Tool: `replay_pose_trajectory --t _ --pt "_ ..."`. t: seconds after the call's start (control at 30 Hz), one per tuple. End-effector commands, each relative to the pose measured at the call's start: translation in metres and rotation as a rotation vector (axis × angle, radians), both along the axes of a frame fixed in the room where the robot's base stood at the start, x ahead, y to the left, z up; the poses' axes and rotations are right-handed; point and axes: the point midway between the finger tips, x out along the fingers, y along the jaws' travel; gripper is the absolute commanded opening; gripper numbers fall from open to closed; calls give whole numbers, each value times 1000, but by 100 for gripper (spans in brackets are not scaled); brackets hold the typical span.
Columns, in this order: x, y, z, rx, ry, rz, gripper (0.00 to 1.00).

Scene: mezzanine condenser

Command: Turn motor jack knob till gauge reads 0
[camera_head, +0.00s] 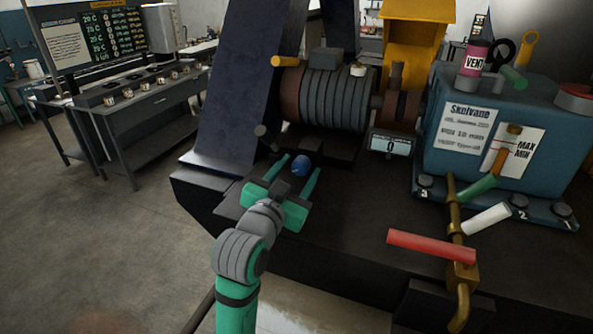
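The motor jack knob appears to be the round blue knob (300,165) below the ribbed grey motor (337,97). The gauge (391,144) is a small light display to the right of the motor, and its digit looks like 0. My gripper (298,176) is open, its two green fingers spread on either side of the blue knob. I cannot tell whether either finger touches it. The knob's lower side and its mounting are partly hidden.
A blue tank (478,135) stands at the right. A red-handled lever (431,246) on a brass pipe (454,205) and a white handle (487,219) lie in front of it. A dark blue slanted beam (235,85) rises left of the motor. Open floor (90,235) lies at left.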

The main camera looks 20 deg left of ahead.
Motion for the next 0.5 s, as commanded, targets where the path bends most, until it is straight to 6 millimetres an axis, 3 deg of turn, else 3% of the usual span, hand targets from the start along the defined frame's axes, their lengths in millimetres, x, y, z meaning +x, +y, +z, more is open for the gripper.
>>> replay_pose_trajectory --t 0.23,0.5 --pt "-16 1 0 -1 0 1 51" --pt "-67 3 0 -1 -2 3 51"
